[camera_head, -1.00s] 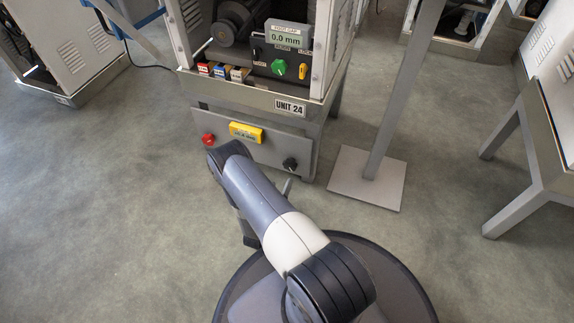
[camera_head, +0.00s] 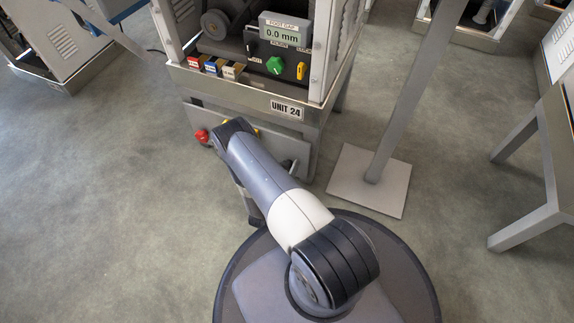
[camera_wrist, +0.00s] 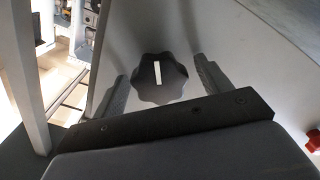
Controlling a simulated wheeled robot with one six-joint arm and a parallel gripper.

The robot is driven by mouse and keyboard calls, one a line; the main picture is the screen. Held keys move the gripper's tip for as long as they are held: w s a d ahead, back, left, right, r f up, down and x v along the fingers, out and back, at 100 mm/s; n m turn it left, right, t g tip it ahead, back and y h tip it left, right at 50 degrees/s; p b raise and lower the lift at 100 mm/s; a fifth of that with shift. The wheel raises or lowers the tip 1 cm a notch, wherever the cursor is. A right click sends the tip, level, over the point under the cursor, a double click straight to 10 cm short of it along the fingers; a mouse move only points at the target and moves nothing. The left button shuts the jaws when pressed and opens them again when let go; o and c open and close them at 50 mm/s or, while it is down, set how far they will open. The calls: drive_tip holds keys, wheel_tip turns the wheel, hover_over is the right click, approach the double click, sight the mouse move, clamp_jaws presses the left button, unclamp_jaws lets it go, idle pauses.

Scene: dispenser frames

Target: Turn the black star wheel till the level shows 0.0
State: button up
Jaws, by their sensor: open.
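The black star wheel (camera_wrist: 170,88) is in the middle of the wrist view, on a grey panel. It has a lobed rim and a white bar mark that stands nearly upright, tilted slightly left. My gripper (camera_wrist: 160,70) is open, with one finger at the left of the wheel and one at its right. I cannot tell whether either finger touches it. In the head view my arm covers most of the yellow box (camera_head: 228,121) on the lower panel, so no reading on it shows. The wheel cannot be made out there.
A red knob (camera_head: 201,136) sits left on the lower panel; it also shows in the wrist view (camera_wrist: 313,142). Above, a display (camera_head: 284,33) reads 0.0 mm, over a green knob (camera_head: 275,65). A grey post on a plate (camera_head: 368,180) stands right of the unit.

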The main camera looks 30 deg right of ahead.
drive_tip(key=shift+c, duration=0.4)
drive_tip(key=c, duration=0.9)
drive_tip(key=shift+m, duration=0.3)
drive_tip(key=m, duration=0.9)
drive_tip(key=shift+m, duration=0.4)
drive_tip(key=m, duration=0.4)
drive_tip(key=shift+s+d+m, duration=0.1)
drive_tip(key=shift+m, duration=0.2)
drive_tip(key=m, duration=0.4)
drive_tip(key=shift+m, duration=0.4)
